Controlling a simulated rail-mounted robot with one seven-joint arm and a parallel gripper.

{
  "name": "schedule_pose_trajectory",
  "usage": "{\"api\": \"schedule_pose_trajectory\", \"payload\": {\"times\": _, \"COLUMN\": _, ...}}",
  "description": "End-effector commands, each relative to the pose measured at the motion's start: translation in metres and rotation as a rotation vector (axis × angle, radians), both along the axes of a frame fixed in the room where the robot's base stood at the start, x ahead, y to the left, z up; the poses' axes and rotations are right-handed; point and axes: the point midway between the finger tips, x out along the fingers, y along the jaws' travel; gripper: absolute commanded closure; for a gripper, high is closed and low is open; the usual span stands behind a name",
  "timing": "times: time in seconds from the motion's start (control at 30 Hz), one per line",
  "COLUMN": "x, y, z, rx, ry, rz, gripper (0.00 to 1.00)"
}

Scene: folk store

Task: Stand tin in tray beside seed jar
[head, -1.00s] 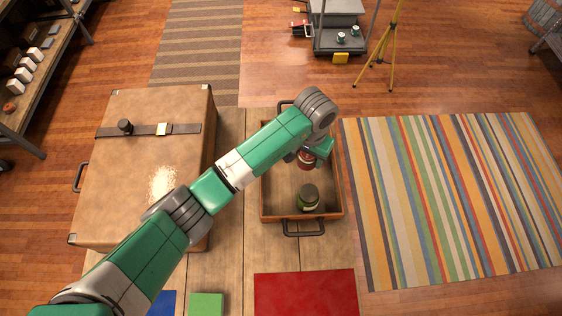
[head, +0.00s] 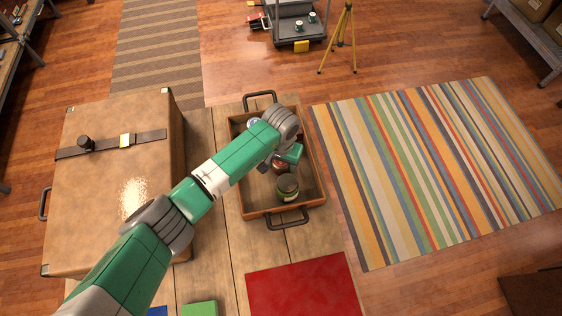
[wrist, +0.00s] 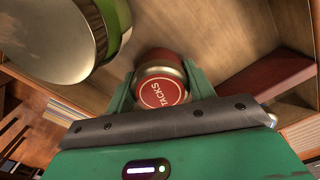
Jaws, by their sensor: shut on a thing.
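The tin is red with a metal rim and a "TACKS" label; it shows in the wrist view (wrist: 162,90) between the fingers of my gripper (wrist: 158,88). In the head view my gripper (head: 279,165) is over the tray, partly hidden by my wrist. The seed jar, dark green with a pale lid, stands in the front part of the tray in the head view (head: 287,188) and fills the upper left of the wrist view (wrist: 60,35). The tin is close beside it. I cannot tell whether the tin touches the floor of the brown tray (head: 262,213).
A reddish-brown block (wrist: 265,88) lies in the tray, right of the tin in the wrist view. A large tan case (head: 110,190) stands left of the tray. A red mat (head: 303,288) lies in front. A striped rug (head: 430,165) covers the floor at right.

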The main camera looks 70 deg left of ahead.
Motion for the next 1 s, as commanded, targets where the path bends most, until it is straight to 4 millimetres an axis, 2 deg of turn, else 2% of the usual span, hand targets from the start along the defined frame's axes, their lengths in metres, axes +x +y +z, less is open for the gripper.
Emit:
{"api": "schedule_pose_trajectory", "payload": {"times": 0.13, "x": 0.0, "y": 0.0, "z": -0.003, "rx": -0.001, "ry": -0.001, "rz": 0.0, "gripper": 0.71}}
{"api": "schedule_pose_trajectory", "payload": {"times": 0.17, "x": 0.0, "y": 0.0, "z": -0.003, "rx": -0.001, "ry": -0.001, "rz": 0.0, "gripper": 0.44}}
{"api": "schedule_pose_trajectory", "payload": {"times": 0.27, "x": 0.0, "y": 0.0, "z": -0.002, "rx": 0.0, "ry": -0.001, "rz": 0.0, "gripper": 0.25}}
{"api": "schedule_pose_trajectory", "payload": {"times": 0.5, "x": 0.0, "y": 0.0, "z": -0.002, "rx": 0.0, "ry": 0.0, "rz": 0.0, "gripper": 0.25}}
{"api": "schedule_pose_trajectory", "payload": {"times": 0.6, "x": 0.0, "y": 0.0, "z": 0.004, "rx": 0.001, "ry": -0.001, "rz": 0.0, "gripper": 0.25}}
{"api": "schedule_pose_trajectory", "payload": {"times": 0.67, "x": 0.001, "y": 0.0, "z": 0.016, "rx": 0.0, "ry": -0.003, "rz": 0.0, "gripper": 0.25}}
{"api": "schedule_pose_trajectory", "payload": {"times": 0.8, "x": 0.001, "y": 0.0, "z": 0.053, "rx": 0.001, "ry": -0.003, "rz": -0.001, "gripper": 0.25}}
{"api": "schedule_pose_trajectory", "payload": {"times": 1.0, "x": 0.001, "y": 0.0, "z": 0.098, "rx": 0.0, "ry": -0.003, "rz": 0.0, "gripper": 0.25}}
